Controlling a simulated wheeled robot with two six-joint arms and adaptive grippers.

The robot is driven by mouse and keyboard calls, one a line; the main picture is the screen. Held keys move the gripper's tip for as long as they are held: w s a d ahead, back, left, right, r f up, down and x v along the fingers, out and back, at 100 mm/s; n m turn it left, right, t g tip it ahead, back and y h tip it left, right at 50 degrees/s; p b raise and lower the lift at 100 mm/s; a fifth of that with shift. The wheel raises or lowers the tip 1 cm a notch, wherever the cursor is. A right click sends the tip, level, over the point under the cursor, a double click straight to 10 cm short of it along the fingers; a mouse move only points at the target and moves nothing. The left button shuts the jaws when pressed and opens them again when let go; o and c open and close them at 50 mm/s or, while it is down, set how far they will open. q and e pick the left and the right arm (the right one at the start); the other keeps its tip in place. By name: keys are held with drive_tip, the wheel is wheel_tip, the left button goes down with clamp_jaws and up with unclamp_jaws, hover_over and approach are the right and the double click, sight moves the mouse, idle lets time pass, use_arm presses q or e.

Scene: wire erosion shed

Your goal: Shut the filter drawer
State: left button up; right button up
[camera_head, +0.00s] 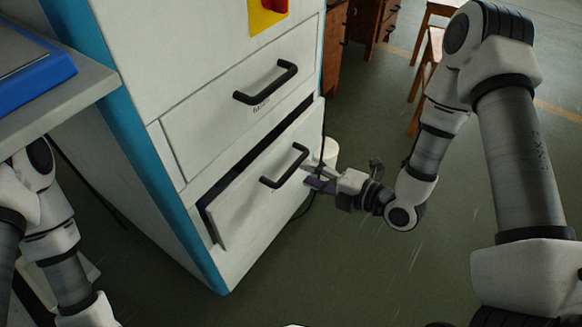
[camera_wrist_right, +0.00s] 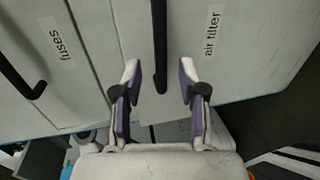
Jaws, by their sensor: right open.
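The filter drawer (camera_head: 245,212) is the lower drawer of the white cabinet. It stands partly out, with a dark gap along its top and left edges. Its front carries an "air filter" label in the right wrist view (camera_wrist_right: 212,35). Its black bar handle (camera_head: 284,166) also shows in the right wrist view (camera_wrist_right: 159,45). My right gripper (camera_head: 313,174) is close to the drawer front, by the right side of the handle. In the right wrist view its open fingers (camera_wrist_right: 160,76) lie either side of the handle's line, with gaps; contact is not visible. My left gripper is out of view.
The fuses drawer (camera_head: 220,110) above looks shut; its handle (camera_head: 265,83) sticks out. A worktop (camera_head: 75,105) with a blue item (camera_head: 30,70) is at left.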

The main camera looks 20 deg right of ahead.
sight(279, 160)
drive_tip(key=b+x, duration=0.1)
drive_tip(key=x, duration=0.4)
drive_tip(key=shift+w+a+f, duration=0.1)
drive_tip(key=shift+w, duration=0.2)
clamp_jaws()
drive_tip(key=x, duration=0.4)
drive_tip(key=shift+r, duration=0.45)
drive_tip(key=shift+w, duration=0.1)
